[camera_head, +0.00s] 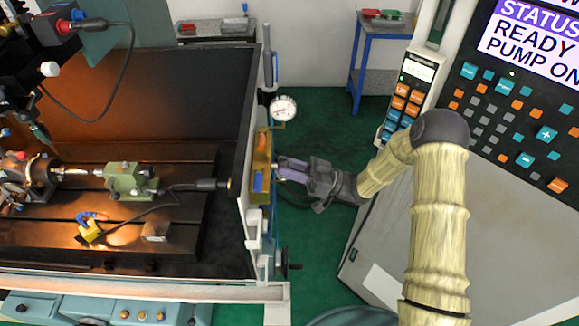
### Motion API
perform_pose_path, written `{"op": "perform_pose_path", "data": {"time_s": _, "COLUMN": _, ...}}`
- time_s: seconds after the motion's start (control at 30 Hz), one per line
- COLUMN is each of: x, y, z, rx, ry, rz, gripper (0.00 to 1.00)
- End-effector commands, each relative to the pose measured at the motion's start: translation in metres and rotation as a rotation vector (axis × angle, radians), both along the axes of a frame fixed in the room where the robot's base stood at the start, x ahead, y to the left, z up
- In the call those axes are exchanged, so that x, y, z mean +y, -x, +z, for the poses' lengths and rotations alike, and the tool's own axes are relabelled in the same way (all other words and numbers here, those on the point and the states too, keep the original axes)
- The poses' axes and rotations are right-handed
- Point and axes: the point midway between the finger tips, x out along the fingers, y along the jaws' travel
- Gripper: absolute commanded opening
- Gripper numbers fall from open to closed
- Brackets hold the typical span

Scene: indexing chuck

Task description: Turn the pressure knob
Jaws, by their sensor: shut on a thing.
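A yellow-brown valve block (262,145) is mounted on the outer right side of the machine's tank wall. A round white pressure gauge (284,108) stands above it. My gripper (279,169) reaches in from the right, its fingers against the block's right face. It is shut on the pressure knob, which is mostly hidden between the fingers, so its turn angle cannot be read. The gauge needle is too small to read exactly.
A control panel (520,110) with a lit status screen stands at right, beside a handheld keypad (407,97). The machine bed (60,235) with chuck and fixtures fills the left. A blue side table (378,30) stands behind. Green floor (325,240) is open below my wrist.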

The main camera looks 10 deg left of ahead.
Motion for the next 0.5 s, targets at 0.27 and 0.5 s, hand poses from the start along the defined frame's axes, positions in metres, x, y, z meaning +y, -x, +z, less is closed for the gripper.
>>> {"op": "perform_pose_path", "data": {"time_s": 0.27, "x": -0.0014, "y": 0.0000, "z": 0.0018, "rx": 0.119, "ry": 0.027, "rz": -0.004, "gripper": 0.11}}
{"op": "perform_pose_path", "data": {"time_s": 0.5, "x": -0.0021, "y": 0.0005, "z": 0.0036, "rx": 0.304, "ry": 0.069, "rz": -0.005, "gripper": 0.11}}
